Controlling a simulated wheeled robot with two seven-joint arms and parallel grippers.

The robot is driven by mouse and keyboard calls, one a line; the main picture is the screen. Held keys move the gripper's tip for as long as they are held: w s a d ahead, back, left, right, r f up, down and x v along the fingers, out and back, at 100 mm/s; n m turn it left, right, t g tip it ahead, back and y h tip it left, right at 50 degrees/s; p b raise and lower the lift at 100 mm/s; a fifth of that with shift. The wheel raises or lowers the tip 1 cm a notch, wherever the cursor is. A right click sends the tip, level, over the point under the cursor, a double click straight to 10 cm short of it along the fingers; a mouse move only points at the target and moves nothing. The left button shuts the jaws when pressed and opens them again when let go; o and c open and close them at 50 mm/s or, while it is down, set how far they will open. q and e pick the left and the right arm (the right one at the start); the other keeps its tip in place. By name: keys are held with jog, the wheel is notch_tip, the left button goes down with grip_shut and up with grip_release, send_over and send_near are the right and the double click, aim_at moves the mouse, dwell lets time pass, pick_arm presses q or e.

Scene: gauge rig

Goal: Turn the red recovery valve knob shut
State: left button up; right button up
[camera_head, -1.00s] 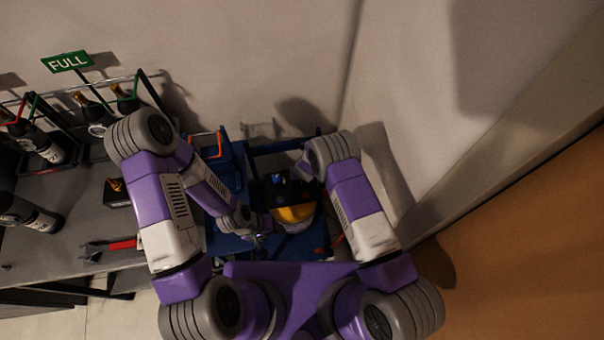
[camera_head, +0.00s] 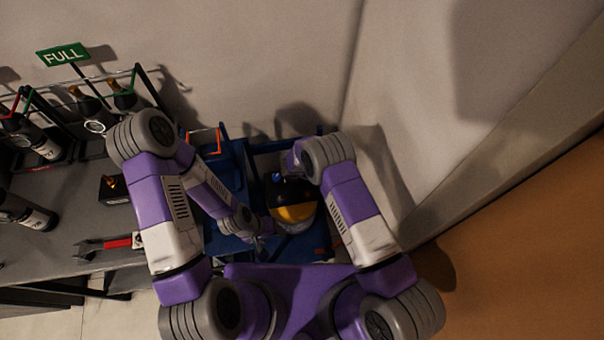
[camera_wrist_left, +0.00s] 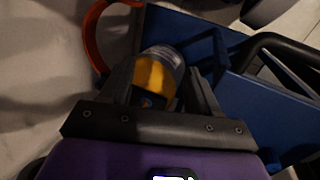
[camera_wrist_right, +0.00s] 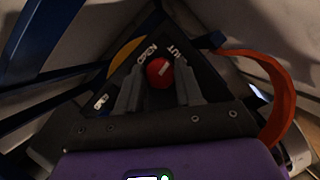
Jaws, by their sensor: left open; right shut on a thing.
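The red knob (camera_wrist_right: 159,70) sits on a dark panel with white lettering in the right wrist view. My right gripper (camera_wrist_right: 158,88) has one finger on each side of it and is shut on it. In the head view my right arm hides the knob and that gripper. My left gripper (camera_head: 264,228) is open beside the yellow and black unit (camera_head: 296,213). In the left wrist view a yellow and grey cylinder (camera_wrist_left: 157,76) shows between or just beyond its open fingers; I cannot tell whether they touch it.
A blue bin (camera_head: 222,168) stands beside the unit. An orange hose (camera_wrist_right: 275,95) loops at the right in the right wrist view. Dark bottles (camera_head: 27,137), a green FULL sign (camera_head: 62,55) and a red-handled wrench (camera_head: 115,243) are at the left. Walls close in behind and right.

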jog(key=shift+m+h+b, duration=0.4)
jog(key=shift+m+b, duration=0.4)
jog(key=shift+m, duration=0.3)
jog(key=o, duration=1)
jog(key=shift+o, duration=0.2)
jog(key=shift+a+r, duration=0.1)
jog(key=p+v, duration=0.2)
jog(key=v, duration=0.5)
jog(key=shift+r, duration=0.25)
jog(key=shift+f+g, duration=0.1)
jog(key=shift+g, duration=0.2)
